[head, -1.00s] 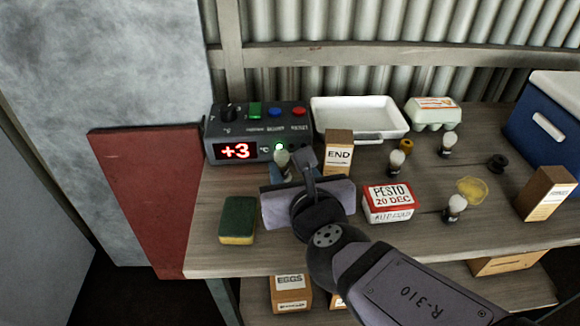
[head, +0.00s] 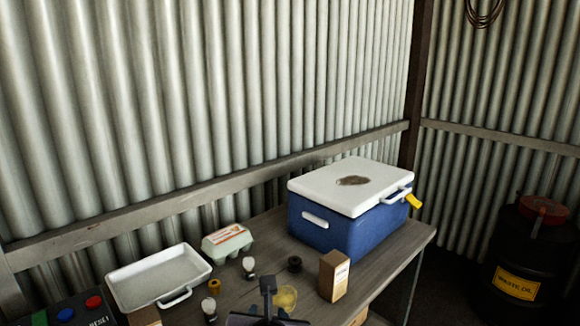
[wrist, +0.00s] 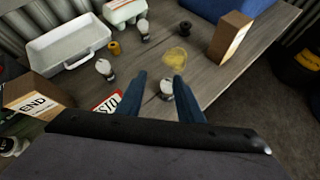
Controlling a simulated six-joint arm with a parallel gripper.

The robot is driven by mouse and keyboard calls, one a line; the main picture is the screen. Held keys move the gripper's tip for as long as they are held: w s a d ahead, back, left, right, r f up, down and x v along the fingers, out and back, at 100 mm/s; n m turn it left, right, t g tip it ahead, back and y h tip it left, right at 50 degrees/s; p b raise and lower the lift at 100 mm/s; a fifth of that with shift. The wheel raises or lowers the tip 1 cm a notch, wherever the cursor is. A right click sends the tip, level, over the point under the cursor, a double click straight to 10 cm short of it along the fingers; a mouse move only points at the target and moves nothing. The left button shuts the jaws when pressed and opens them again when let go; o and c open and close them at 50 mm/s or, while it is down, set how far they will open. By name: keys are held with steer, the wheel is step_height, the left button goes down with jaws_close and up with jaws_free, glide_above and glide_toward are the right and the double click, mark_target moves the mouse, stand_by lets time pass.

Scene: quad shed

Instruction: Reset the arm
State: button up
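In the head view only a dark part of my arm (head: 268,297) shows at the bottom edge, and the fingers are hard to make out there.
A white tray (head: 120,285), an egg carton (head: 226,240), a brown box (head: 334,276), a yellow spill (head: 285,298) and a blue cooler (head: 330,228) stand along the bench. An END box (wrist: 35,98) is left of the fingers. A waste oil drum (head: 520,262) stands beyond the bench's right end.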

steer(key=s+d+f+m+g+h+b, duration=0.2)
steer(key=s+d+f+m+g, duration=0.1)
steer(key=d+f+m, duration=0.45)
steer(key=s+d+f+m+g+h+b, duration=0.1)
steer(key=s+d+f+m+g+h, duration=0.1)
steer(key=d+f+m, duration=0.55)
steer(key=s+d+f+m+g+y+b, duration=0.1)
steer(key=s+d+f+m+g+b, duration=0.15)
steer(key=s+f+m, duration=0.55)
steer(key=s+d+f+m+g+y+b, duration=0.2)
steer(key=s+d+f+m+g, duration=0.15)
steer(key=m, duration=0.95)
step_height(320, 180, up, 30)
steer(key=p, duration=2.8)
steer(key=shift+a+f+n+p, duration=0.2)
steer(key=shift+a+n+p, duration=0.15)
steer(key=shift+a+n, duration=0.1)
